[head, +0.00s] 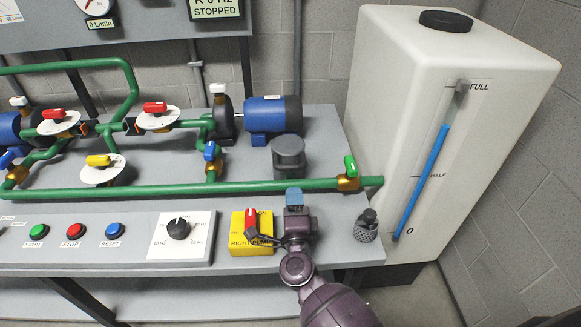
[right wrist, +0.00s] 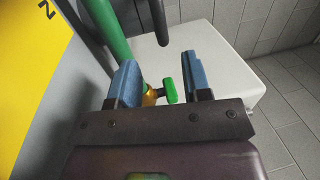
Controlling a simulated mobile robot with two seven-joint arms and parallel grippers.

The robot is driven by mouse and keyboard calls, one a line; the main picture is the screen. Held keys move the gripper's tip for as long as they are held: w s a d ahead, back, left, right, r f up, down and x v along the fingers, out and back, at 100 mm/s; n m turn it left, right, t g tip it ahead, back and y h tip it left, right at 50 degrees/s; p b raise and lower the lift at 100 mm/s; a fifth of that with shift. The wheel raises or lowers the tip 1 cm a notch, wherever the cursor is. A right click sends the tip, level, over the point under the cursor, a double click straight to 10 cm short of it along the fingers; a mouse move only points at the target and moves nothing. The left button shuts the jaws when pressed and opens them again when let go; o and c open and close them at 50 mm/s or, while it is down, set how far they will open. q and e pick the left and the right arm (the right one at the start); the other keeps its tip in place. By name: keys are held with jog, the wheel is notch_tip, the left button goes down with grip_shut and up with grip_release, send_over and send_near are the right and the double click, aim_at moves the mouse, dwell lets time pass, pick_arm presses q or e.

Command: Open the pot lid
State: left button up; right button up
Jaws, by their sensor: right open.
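The grey pot (head: 289,172) stands on the bench behind the long green pipe, with its dark round lid (head: 288,146) on top. I cannot tell whether the lid is latched. My right gripper (head: 294,198) is in front of the pot, nearer to me, over the front of the bench beside the yellow switch plate. It does not touch the lid. In the right wrist view my right gripper (right wrist: 160,76) has its blue fingers apart with nothing held between them. My left gripper is not in view.
A green-handled valve (head: 349,173) is on the pipe's right end; its handle (right wrist: 170,90) shows beyond my fingers. A red switch (head: 250,219) sits close left of my gripper. A small mesh basket (head: 367,230) stands at right. The white tank (head: 400,110) blocks the right side.

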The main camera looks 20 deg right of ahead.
aim_at(291, 167)
jog(key=x, duration=1)
jog(key=shift+w+b, duration=0.15)
jog(key=shift+b, duration=0.15)
grip_shut()
